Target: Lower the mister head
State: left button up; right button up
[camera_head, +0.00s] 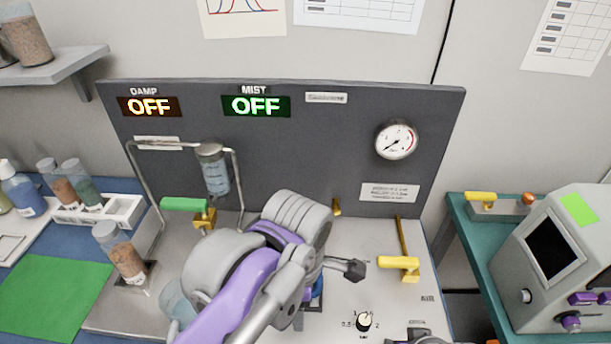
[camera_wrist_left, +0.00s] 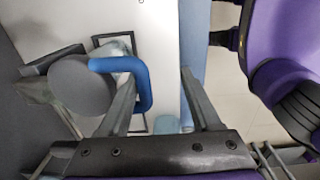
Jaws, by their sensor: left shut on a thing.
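A blue curved handle (camera_wrist_left: 138,72) joins a grey round part (camera_wrist_left: 80,85) in the left wrist view; this looks like the mister head. My left gripper (camera_wrist_left: 157,78) is on the handle, which lies against its left finger. In the head view my left arm hides the gripper and most of the mister head. Only a small blue piece (camera_head: 318,288) shows beside the arm. The MIST display (camera_head: 256,106) reads OFF.
A green-handled valve (camera_head: 185,204) and a yellow-handled valve (camera_head: 398,262) stand either side of my arm. A jar of brown grains (camera_head: 121,252) stands at left. The back panel (camera_head: 300,150) carries a gauge (camera_head: 396,139). A grey instrument (camera_head: 560,255) sits on the right-hand table.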

jog(key=shift+s+a+f+p, duration=0.15)
jog(key=shift+s+f+p, duration=0.15)
jog(key=shift+s+f, duration=0.5)
pick_arm(q)
jog(key=r+p, duration=0.1)
jog(key=w+r+p, duration=0.1)
jog(key=r+p, duration=0.1)
jog(key=shift+w+d+r, duration=0.1)
jog(key=shift+w+r, duration=0.3)
pick_arm(e)
jog(key=shift+w+r, duration=0.9)
jog(key=shift+r, duration=0.3)
pick_arm(q)
jog(key=shift+r+p, duration=0.35)
jog(key=shift+p, duration=0.1)
pick_arm(e)
jog(key=shift+w+r, duration=0.1)
jog(key=shift+r, duration=0.25)
pick_arm(q)
jog(key=shift+s+r+p, duration=0.15)
jog(key=shift+r+p, duration=0.25)
jog(key=shift+r, duration=0.05)
pick_arm(e)
jog(key=shift+r, duration=0.5)
